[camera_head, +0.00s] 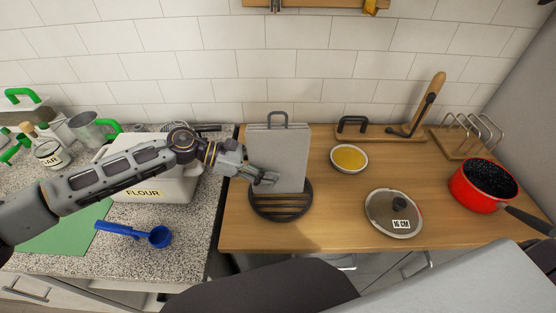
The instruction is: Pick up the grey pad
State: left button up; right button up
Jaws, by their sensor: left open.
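A light grey upright rectangular slab (280,150), the only thing that looks like the grey pad, stands on the wooden counter with a dark wire loop above its top edge. A round black slatted trivet (281,206) lies in front of its foot. My left gripper (268,179) reaches in from the left and is open at the slab's lower left front. It overlaps part of the slab; I cannot tell whether they touch. My right gripper is not in view.
Left of the slab stand a white flour box (150,185) and a blue scoop (158,236) on speckled stone. To the right are a yellow-filled bowl (349,158), a glass lid (380,213), a red pot (478,190) and a wire rack (470,138). Some wood between them is clear.

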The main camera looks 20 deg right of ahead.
pick_arm(q)
jog(key=shift+s+d+f, duration=0.1)
jog(key=shift+d+f, duration=0.05)
jog(key=shift+d, duration=0.25)
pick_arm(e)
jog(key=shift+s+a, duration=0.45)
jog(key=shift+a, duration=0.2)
